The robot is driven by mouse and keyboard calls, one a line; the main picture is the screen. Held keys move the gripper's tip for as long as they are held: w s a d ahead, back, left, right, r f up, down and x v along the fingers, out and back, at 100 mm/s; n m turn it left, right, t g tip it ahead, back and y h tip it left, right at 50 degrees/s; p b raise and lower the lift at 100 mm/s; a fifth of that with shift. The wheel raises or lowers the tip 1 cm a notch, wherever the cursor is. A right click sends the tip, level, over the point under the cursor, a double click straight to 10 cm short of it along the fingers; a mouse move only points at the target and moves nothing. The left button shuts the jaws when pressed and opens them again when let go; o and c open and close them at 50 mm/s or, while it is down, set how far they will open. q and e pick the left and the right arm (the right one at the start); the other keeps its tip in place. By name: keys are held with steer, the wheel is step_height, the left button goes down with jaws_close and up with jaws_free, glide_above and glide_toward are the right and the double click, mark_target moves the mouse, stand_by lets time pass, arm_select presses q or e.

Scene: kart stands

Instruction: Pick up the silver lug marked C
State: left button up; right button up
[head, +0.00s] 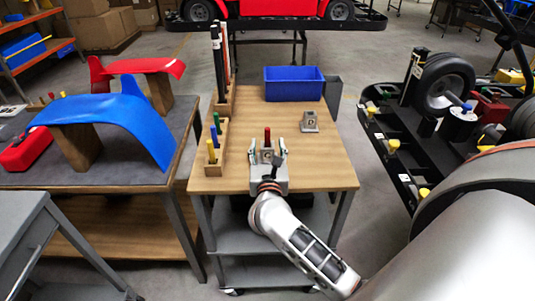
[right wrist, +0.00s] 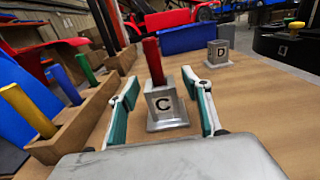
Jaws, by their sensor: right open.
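The silver lug marked C (right wrist: 168,108) stands upright on the wooden table, its letter facing the right wrist camera. A red peg (right wrist: 153,58) rises at its top left; I cannot tell whether it stands in the lug or behind it. My right gripper (right wrist: 162,84) is open, with one finger on each side of the lug and gaps showing. In the head view my right gripper (head: 267,150) reaches over the table's front, and the lug (head: 267,156) shows partly between the fingers. My left gripper is not in view.
A second lug marked D (head: 310,121) stands farther back on the right, near a blue bin (head: 293,83). A wooden rack (head: 212,152) with coloured pegs stands close on the left. The table (head: 325,165) is bare to the right.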

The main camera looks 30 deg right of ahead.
steer(key=shift+w+d, duration=0.15)
steer(key=shift+w, duration=0.1)
jaws_close()
steer(key=shift+r, duration=0.15)
